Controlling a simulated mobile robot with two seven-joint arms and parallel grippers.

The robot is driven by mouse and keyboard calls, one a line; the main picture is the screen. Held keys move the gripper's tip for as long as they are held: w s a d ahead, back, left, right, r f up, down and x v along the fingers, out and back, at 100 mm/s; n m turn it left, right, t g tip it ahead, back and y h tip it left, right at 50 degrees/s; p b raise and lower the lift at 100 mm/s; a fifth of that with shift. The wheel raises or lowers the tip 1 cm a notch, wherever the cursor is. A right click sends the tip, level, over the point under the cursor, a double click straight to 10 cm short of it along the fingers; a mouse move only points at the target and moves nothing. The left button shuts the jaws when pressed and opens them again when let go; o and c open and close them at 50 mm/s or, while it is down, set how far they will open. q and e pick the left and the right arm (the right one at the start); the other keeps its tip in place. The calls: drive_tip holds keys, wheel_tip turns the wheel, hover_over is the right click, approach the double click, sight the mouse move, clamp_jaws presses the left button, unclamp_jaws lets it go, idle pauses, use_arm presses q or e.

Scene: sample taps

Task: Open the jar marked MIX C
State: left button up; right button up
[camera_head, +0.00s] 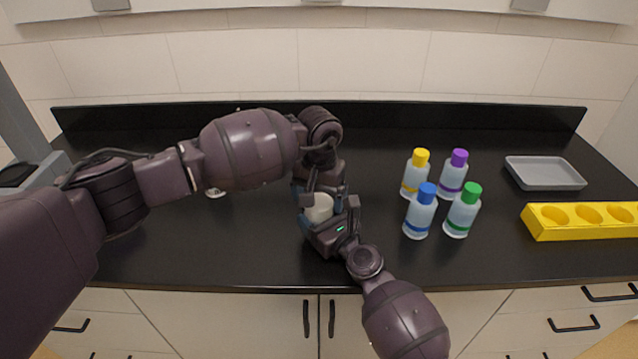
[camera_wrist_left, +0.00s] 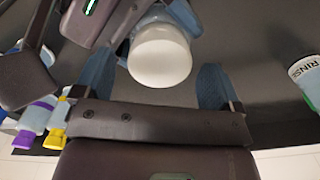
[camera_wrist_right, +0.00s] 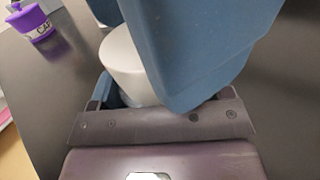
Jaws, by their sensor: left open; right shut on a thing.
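A jar with a plain white lid (camera_head: 319,209) stands between my two grippers over the counter's middle. Its lid also shows in the left wrist view (camera_wrist_left: 160,56) and the right wrist view (camera_wrist_right: 134,64). My right gripper (camera_head: 330,222) comes from the front and is shut on the jar's body. My left gripper (camera_wrist_left: 155,80) is open, with one blue finger on each side of the lid and gaps visible beside it. Grippers hide most of the jar's body, and no MIX C marking is readable.
A container marked RINSE (camera_wrist_left: 308,76) stands apart, to the left in the head view. Bottles with yellow (camera_head: 415,175), purple (camera_head: 454,176), blue (camera_head: 421,212) and green caps (camera_head: 463,211) stand right. Beyond are a grey tray (camera_head: 545,174) and yellow rack (camera_head: 570,232).

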use_arm(q)
drive_tip(key=shift+f, duration=0.5)
